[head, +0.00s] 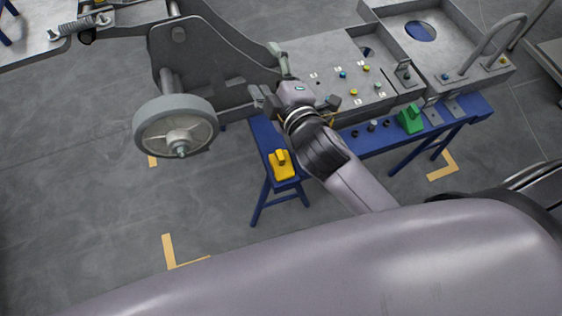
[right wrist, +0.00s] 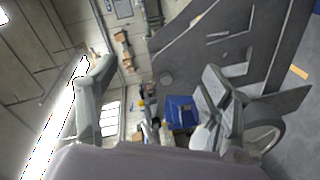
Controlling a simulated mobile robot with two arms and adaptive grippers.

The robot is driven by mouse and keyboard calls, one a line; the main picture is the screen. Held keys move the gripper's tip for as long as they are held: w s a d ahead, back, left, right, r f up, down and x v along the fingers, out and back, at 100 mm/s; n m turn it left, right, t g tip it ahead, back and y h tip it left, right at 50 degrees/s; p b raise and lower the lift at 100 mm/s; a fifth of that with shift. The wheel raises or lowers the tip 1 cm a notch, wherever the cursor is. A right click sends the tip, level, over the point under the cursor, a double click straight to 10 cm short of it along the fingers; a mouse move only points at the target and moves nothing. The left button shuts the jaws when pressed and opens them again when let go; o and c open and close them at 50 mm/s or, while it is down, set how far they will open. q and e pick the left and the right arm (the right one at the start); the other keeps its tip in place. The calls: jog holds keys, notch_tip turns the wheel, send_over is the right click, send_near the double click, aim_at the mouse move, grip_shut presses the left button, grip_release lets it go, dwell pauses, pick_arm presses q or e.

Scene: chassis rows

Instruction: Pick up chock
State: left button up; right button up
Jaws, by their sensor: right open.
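A yellow wedge-shaped block with a raised grip, which looks like a chock (head: 281,165), sits on the left end of the blue stand (head: 259,135) in the head view. A similar green block (head: 410,119) sits further right on the blue stand. My right gripper (head: 266,70) is open, beyond the yellow block and at the left edge of the grey panel box. It is apart from both blocks. In the right wrist view the spread fingers (right wrist: 155,80) have nothing between them. Neither block can be made out there. My left gripper is not in view.
A grey wheel (head: 176,125) on a dark chassis frame (head: 205,55) stands left of the gripper. The panel box (head: 335,60) has several coloured knobs. A grey tray (head: 465,45) with a hoop handle is at upper right. A wrench (head: 78,27) lies at upper left. Floor in front is clear.

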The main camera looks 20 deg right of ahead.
jog(key=s+a+r+n+y, duration=0.3)
jog(key=a+r+n+y, duration=1.2)
jog(key=n, duration=0.5)
jog(key=s+a+f+n+g+y, duration=0.2)
jog(key=s+a+f+n+g, duration=0.15)
jog(key=n+g, duration=0.4)
jog(key=s+a+f+n+g+y, duration=0.15)
jog(key=s+a+n+g, duration=0.3)
jog(key=n, duration=0.55)
jog(key=n+g+h, duration=0.4)
jog(key=n+h, duration=1.6)
jog(key=h, duration=0.1)
send_over(281, 156)
notch_tip(281, 156, down, 27)
jog(key=shift+y, duration=0.25)
jog(key=f+b, duration=0.2)
jog(key=f, duration=0.3)
jog(key=f+b, duration=0.3)
jog(key=f, duration=0.2)
jog(key=shift+s+f+b, duration=0.2)
jog(key=shift+f+b, duration=0.1)
notch_tip(281, 156, down, 6)
jog(key=b, duration=0.2)
jog(key=shift+w+r+b, duration=0.1)
jog(key=shift+b, duration=0.2)
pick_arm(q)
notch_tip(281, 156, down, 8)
